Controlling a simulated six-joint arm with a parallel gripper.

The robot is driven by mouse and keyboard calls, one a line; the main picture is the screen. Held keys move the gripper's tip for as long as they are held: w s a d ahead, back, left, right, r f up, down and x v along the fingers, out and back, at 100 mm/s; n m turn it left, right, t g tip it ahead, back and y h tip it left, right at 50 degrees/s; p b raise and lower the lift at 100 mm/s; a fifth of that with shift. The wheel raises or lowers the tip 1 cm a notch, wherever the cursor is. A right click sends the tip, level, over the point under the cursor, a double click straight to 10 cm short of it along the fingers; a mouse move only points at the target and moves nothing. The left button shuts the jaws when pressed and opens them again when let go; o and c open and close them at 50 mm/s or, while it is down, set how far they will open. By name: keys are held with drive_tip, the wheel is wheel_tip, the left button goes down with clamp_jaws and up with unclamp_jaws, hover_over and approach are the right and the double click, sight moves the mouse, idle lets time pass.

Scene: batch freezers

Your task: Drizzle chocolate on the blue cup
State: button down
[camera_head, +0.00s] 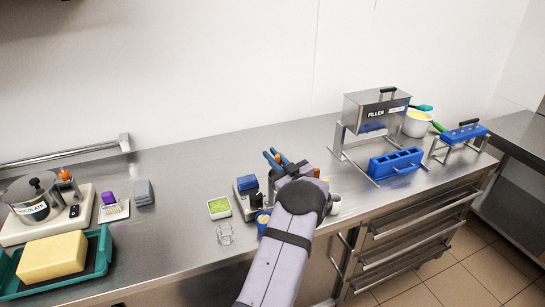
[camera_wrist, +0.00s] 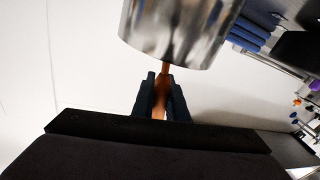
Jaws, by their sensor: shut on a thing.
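In the wrist view, my gripper (camera_wrist: 158,98) is shut on a thin orange-brown handle (camera_wrist: 165,72). The handle joins a shiny metal cylinder (camera_wrist: 170,35), whose contents are not visible.
A green-filled tray (camera_head: 219,207) and a clear glass (camera_head: 224,234) stand left of the blue cup. Blue blocks (camera_head: 247,184) sit behind it. The filler (camera_head: 376,110) and a blue mould (camera_head: 396,163) stand right. The counter (camera_head: 175,235) is clear at middle left.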

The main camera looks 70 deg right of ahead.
drive_tip(key=shift+r, duration=0.1)
idle(0.4)
wheel_tip(320, 180, up, 8)
drive_tip(key=p, duration=0.5)
drive_tip(key=shift+r, duration=0.15)
idle(0.4)
